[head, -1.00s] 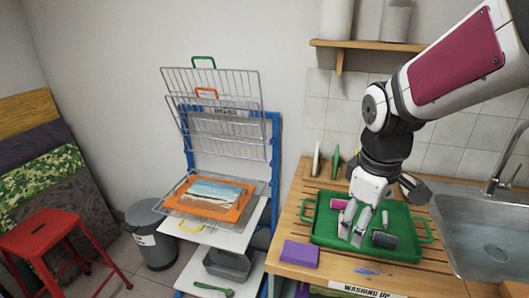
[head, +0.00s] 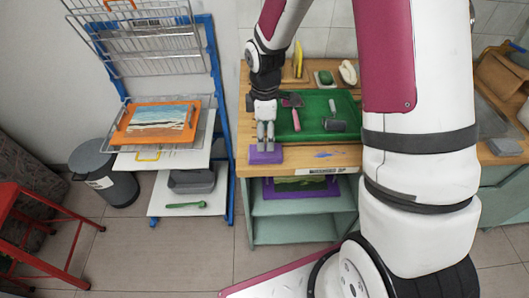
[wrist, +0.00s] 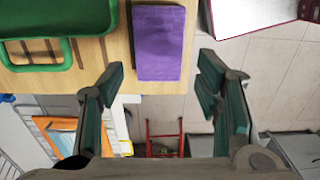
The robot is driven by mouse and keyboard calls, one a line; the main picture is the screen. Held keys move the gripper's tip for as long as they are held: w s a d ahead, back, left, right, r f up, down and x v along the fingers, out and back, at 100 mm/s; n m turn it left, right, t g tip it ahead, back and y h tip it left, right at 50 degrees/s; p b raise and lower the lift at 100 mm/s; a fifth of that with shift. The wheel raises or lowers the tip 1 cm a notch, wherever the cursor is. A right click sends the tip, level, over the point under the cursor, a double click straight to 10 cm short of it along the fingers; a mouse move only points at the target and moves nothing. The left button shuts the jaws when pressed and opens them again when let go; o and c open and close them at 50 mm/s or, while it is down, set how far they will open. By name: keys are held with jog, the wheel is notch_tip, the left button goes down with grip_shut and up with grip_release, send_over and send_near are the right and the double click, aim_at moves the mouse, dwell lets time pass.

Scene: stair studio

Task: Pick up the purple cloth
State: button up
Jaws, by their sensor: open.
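The purple cloth (head: 272,157) is a folded, flat rectangular block at the front left edge of the wooden counter. My gripper (head: 266,148) is over it in the head view, pointing down, and hides part of it. In the wrist view the purple cloth (wrist: 158,42) lies beyond and between the two spread fingertips of my gripper (wrist: 162,64). The gripper is open and empty. I cannot tell the exact height of the fingertips above the cloth.
A green tray (head: 344,105) with tools, including a dark roller (head: 334,124), lies right behind the cloth. A drying rack with an orange-framed picture (head: 157,121) stands to the left. A framed purple-edged item (head: 320,187) sits on the shelf below. The counter edge is close.

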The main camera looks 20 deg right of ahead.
aim_at(267, 153)
jog(key=shift+f+p, duration=0.5)
jog(key=shift+f, duration=2.9)
jog(key=c, duration=0.7)
jog(key=shift+d+r, duration=0.1)
jog(key=shift+r, duration=0.05)
jog(key=shift+w+r, duration=0.1)
jog(key=shift+r, duration=0.4)
jog(key=shift+s+d+r+b, duration=0.1)
jog(key=shift+s+r+b, duration=0.15)
jog(key=shift+r, duration=0.35)
jog(key=shift+s+r+b, duration=0.15)
jog(key=shift+s+r, duration=0.1)
jog(key=shift+r, duration=0.35)
jog(key=s+d, duration=0.1)
jog(key=s, duration=0.4)
jog(key=s+d+r, duration=0.1)
jog(key=s, duration=0.4)
jog(key=s+d, duration=0.1)
jog(key=s, duration=0.3)
jog(key=shift+s+d+r, duration=0.2)
jog(key=shift+s, duration=0.2)
